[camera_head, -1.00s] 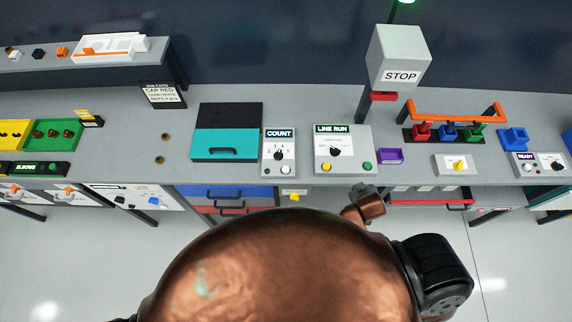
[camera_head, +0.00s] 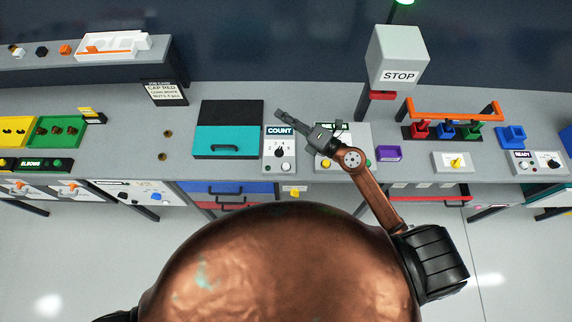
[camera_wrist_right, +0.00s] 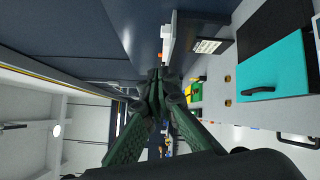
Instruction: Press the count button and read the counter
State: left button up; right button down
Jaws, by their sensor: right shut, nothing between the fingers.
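The COUNT box (camera_head: 280,142) stands on the grey bench, right of a black and teal case. Its face has a dial (camera_head: 279,152) with small numerals around a dark pointer; I cannot read its setting surely. Below the dial are a white button (camera_head: 285,168) and a darker button (camera_head: 271,169). My right gripper (camera_head: 280,112) is shut and empty. In the head view its fingers lie across the top right of the COUNT box, pointing to the upper left; its height above is unclear. In the right wrist view the fingertips (camera_wrist_right: 158,76) meet. My left gripper is not in view.
The LINE RUN box (camera_head: 357,136) is partly hidden behind my right wrist. The teal case (camera_head: 226,144) shows in the wrist view too (camera_wrist_right: 282,74). A STOP box (camera_head: 399,58) stands on a post to the right.

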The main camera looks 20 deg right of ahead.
notch_tip(320, 180, down, 10)
jog(key=s+a+r+n+g, duration=0.1)
jog(key=s+a+n+g, duration=0.15)
jog(key=n+g, duration=0.35)
jog(key=n+g+h, duration=0.2)
jog(key=g+h, duration=0.1)
jog(key=h, duration=0.1)
send_over(288, 166)
notch_tip(288, 166, down, 9)
jog(key=shift+r, duration=0.1)
notch_tip(288, 166, down, 7)
jog(key=b, duration=0.5)
jog(key=shift+f+b, duration=0.2)
jog(key=shift+b, duration=0.2)
jog(key=shift+f+b, duration=0.45)
jog(key=shift+f, duration=0.25)
jog(key=shift+f, duration=0.35)
